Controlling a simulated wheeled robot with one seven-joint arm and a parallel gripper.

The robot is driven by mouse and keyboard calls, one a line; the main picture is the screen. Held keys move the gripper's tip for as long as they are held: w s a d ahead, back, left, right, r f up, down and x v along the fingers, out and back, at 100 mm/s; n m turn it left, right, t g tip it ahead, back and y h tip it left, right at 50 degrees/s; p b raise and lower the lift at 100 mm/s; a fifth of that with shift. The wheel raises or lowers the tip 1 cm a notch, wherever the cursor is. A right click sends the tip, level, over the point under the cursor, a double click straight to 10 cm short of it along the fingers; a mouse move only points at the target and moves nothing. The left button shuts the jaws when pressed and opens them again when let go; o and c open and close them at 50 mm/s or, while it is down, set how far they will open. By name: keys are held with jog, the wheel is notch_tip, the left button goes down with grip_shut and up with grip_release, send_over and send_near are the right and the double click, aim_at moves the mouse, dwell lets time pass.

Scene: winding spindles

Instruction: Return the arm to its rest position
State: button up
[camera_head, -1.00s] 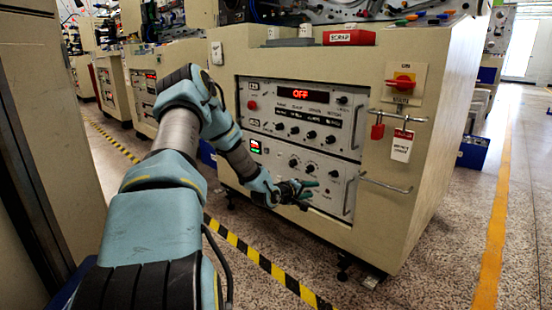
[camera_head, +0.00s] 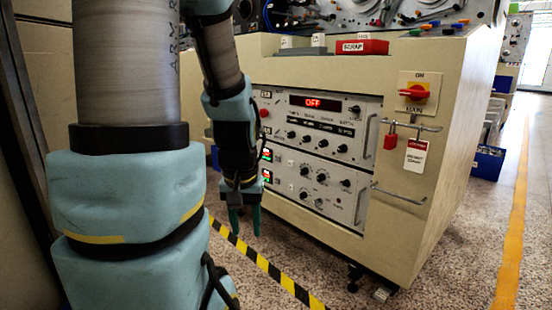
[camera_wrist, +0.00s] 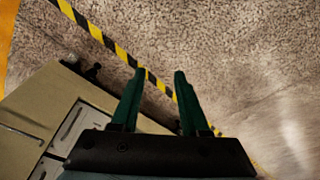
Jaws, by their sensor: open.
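My gripper (camera_head: 245,221) hangs with its fingers pointing down, in front of the left part of the cream machine cabinet (camera_head: 440,215) in the head view. Its two green fingers are apart, with nothing between them. In the wrist view my gripper (camera_wrist: 157,75) is also open and empty, over the speckled floor and the yellow-black tape. My arm is folded up on the left side of the head view, its upper links large and close to the camera.
The cabinet's control panel (camera_head: 318,133) reads OFF. A red rotary switch (camera_head: 413,93), a red padlock (camera_head: 390,141), a tag (camera_head: 416,155) and metal handles are on its front. Yellow-black tape (camera_head: 262,262) crosses the floor. A red scrap bin (camera_head: 362,47) stands on top.

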notch_tip(320, 180, up, 38)
jog(key=s+p, duration=0.1)
jog(key=p, duration=3.6)
jog(key=shift+p, duration=0.4)
jog(key=shift+a, duration=0.1)
